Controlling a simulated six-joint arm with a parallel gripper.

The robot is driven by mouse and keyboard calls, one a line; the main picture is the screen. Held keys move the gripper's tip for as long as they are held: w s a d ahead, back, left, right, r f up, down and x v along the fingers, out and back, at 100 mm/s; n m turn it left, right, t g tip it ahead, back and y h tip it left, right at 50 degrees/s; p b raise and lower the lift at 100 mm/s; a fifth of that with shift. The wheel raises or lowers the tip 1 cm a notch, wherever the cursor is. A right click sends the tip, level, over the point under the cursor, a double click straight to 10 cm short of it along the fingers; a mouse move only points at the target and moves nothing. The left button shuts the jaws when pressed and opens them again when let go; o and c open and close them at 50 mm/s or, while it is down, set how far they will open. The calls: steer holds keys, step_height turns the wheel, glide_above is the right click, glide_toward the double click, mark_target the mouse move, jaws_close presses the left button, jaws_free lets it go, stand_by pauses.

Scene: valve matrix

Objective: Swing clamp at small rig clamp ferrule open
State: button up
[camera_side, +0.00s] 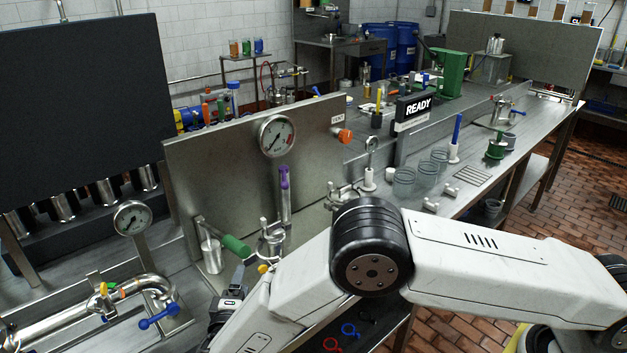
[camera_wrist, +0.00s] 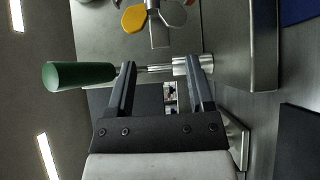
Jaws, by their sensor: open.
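In the wrist view my gripper (camera_wrist: 164,66) is open, with its two fingertips apart and nothing seen gripped. A metal rod with a green handle (camera_wrist: 78,75) crosses the picture at the fingertips; I cannot tell how far below them it lies. A wing-shaped clamp part with one yellow lobe (camera_wrist: 134,18) and one grey lobe shows just beyond the fingertips, partly cut off by the top edge. In the side view the yellow part (camera_side: 262,269) sits low on the small rig (camera_side: 272,243), right of the green handle (camera_side: 236,246). My gripper (camera_side: 226,306) is low there, its tips partly hidden.
A steel pipe with a blue handle (camera_side: 158,316) and a gauge (camera_side: 131,218) stand at left. An upright panel with a gauge (camera_side: 277,136) rises behind the rig, near a purple-topped post (camera_side: 284,178). Clear cups (camera_side: 404,182) stand on the bench to the right.

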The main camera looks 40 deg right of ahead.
mark_target(247, 263)
steer(key=shift+x, duration=3.3)
jaws_close()
steer(key=shift+a, duration=0.1)
